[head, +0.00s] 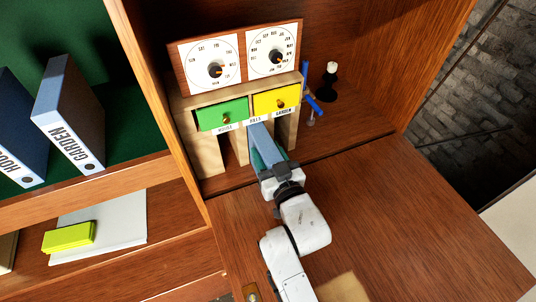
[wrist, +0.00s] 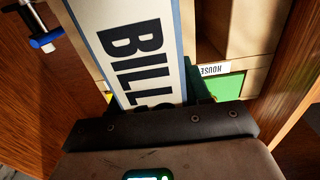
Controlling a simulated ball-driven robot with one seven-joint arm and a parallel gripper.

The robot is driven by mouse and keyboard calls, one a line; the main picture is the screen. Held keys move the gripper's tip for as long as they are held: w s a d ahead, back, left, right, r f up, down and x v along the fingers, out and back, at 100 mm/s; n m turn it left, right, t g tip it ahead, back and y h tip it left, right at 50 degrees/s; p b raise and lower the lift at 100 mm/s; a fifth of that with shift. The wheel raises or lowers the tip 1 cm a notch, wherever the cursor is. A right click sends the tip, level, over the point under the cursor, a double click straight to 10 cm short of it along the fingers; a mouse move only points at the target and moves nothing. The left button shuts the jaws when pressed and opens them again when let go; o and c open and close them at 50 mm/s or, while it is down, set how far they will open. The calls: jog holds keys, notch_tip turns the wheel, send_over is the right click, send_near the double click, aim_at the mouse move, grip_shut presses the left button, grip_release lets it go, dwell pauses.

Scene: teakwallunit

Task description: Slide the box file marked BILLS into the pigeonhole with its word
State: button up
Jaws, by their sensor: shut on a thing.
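The BILLS box file is blue with a pale spine; its spine word shows large in the wrist view (wrist: 140,45), and its blue top shows in the head view (head: 261,137). My gripper (head: 275,172) is shut on its near end. The wooden pigeonhole unit (head: 208,155) stands at the back, with labels HOUSE, BILLS and GARDEN from left to right. The file's far end is at the middle opening, under the BILLS label (head: 255,120). How deep it sits inside is hidden. The HOUSE label (wrist: 213,70) shows right of the file in the wrist view.
Green (head: 222,115) and yellow (head: 277,100) drawers sit above the openings, with two dials on top. A blue clamp-like item (head: 311,95) stands to the right. HOUSE (head: 22,130) and GARDEN (head: 70,115) files stand on the left shelf. The desk surface (head: 400,215) at right is clear.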

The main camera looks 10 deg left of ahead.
aim_at(260, 140)
jog(key=shift+b+x, duration=2.15)
jog(key=shift+x, duration=0.35)
dwell(4.2)
jog(key=shift+s+r, duration=0.1)
